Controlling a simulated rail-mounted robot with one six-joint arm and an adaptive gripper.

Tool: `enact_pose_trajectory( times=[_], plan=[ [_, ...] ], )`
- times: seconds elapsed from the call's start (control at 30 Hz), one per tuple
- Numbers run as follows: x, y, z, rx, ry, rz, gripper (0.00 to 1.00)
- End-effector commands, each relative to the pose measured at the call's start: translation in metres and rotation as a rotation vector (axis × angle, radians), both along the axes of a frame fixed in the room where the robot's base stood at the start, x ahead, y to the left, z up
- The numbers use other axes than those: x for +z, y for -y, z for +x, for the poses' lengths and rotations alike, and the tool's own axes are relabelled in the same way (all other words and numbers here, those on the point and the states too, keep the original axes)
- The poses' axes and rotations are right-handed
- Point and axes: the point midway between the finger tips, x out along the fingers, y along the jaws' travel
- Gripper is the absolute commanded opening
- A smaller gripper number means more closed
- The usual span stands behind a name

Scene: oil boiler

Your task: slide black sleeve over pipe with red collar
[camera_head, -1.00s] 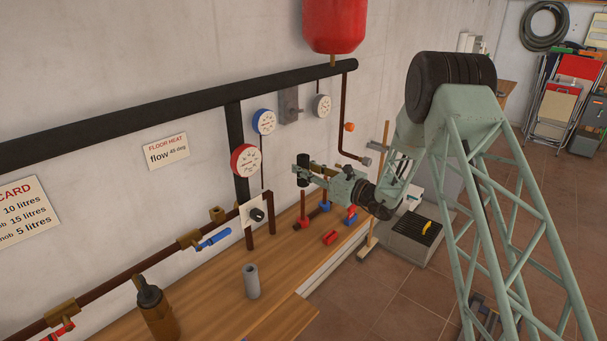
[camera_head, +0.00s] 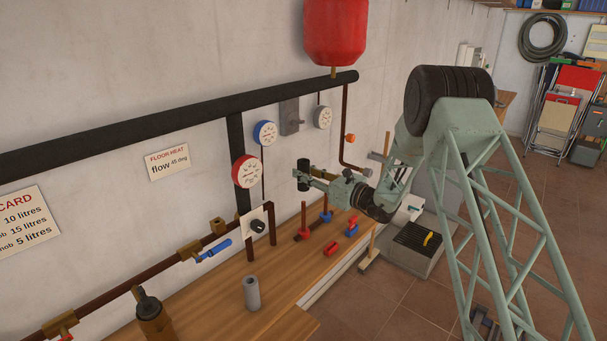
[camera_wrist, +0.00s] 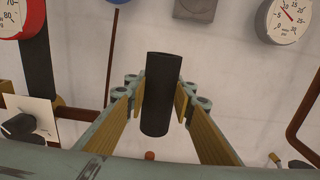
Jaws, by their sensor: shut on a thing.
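My gripper (camera_head: 306,174) is shut on the black sleeve (camera_head: 303,181), which it holds upright in the air above the bench. The wrist view shows the sleeve (camera_wrist: 160,105) between the two fingers, tilted slightly in the picture. The pipe with the red collar (camera_head: 304,215) stands upright on the bench; in the head view its top shows just below the sleeve, with a small gap. In the wrist view a small reddish-brown round end (camera_wrist: 150,155), perhaps a pipe top, shows below the sleeve. I cannot tell how well the two line up in depth.
A pipe with a blue collar (camera_head: 326,205) stands just right of the red-collared one. Loose red (camera_head: 331,248) and blue (camera_head: 352,228) pieces lie on the bench. A grey sleeve (camera_head: 251,293) stands nearer. Gauges and pipework line the wall behind.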

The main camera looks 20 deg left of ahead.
Motion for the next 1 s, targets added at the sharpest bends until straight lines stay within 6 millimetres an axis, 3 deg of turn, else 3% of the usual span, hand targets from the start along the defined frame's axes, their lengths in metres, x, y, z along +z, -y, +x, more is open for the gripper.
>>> enact_pose_trajectory(
  times=[0.27, 1.0],
  plan=[
    [-0.006, 0.0, 0.0, 0.0, 0.0, 0.0, 0.12],
    [-0.045, 0.0, 0.0, 0.0, 0.0, 0.0, 0.12]
  ],
)
